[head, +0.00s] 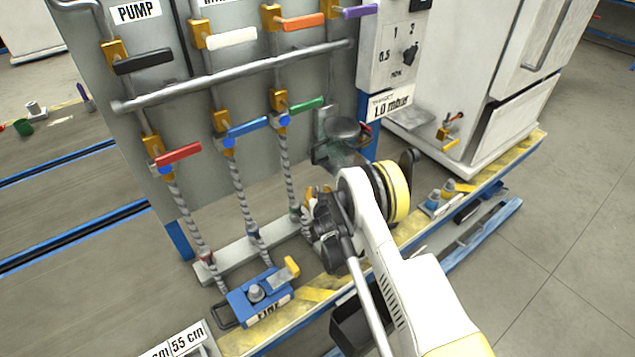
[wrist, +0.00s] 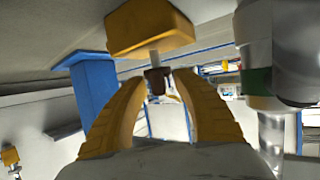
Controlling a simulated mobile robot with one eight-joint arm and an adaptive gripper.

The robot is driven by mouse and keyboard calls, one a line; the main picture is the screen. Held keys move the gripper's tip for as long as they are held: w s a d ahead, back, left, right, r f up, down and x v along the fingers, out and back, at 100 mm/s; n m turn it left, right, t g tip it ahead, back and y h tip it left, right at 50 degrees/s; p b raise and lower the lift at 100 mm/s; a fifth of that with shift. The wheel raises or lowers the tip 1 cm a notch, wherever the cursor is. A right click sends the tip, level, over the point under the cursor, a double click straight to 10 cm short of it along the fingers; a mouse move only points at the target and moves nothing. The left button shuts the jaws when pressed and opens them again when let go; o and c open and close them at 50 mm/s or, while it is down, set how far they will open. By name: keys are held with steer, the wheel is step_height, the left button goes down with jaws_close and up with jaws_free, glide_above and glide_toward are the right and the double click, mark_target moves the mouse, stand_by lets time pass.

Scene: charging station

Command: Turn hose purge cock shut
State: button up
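In the wrist view a yellow valve block (wrist: 150,28) with a pale stem and a small dark brown piece (wrist: 157,82) below it is just beyond my fingertips. It looks like the hose purge cock, but I cannot be sure. My gripper (wrist: 160,88) has its two yellow fingers apart, one on each side of the brown piece, with background showing between them. I cannot tell whether they touch it. In the head view my gripper (head: 308,203) is low beside the green-handled hose (head: 289,170), and my wrist hides most of the cock there.
A pipe end with a green band (wrist: 256,82) stands close on the right in the wrist view, and a blue post (wrist: 97,98) on the left. The head view shows a panel of coloured valve handles, a blue block (head: 262,297) on the skid and a white cabinet (head: 470,80).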

steer(key=shift+w+f, duration=0.1)
steer(key=shift+w, duration=0.2)
steer(key=shift+s, duration=0.15)
steer(key=shift+c, duration=0.8)
jaws_close()
steer(key=shift+s+a, duration=0.1)
steer(key=shift+f+m+h, duration=0.1)
steer(key=shift+m+h, duration=0.2)
steer(key=shift+h, duration=0.2)
steer(key=shift+d+m+h, duration=0.2)
steer(key=shift+m+h, duration=1.1)
steer(key=shift+h, duration=0.1)
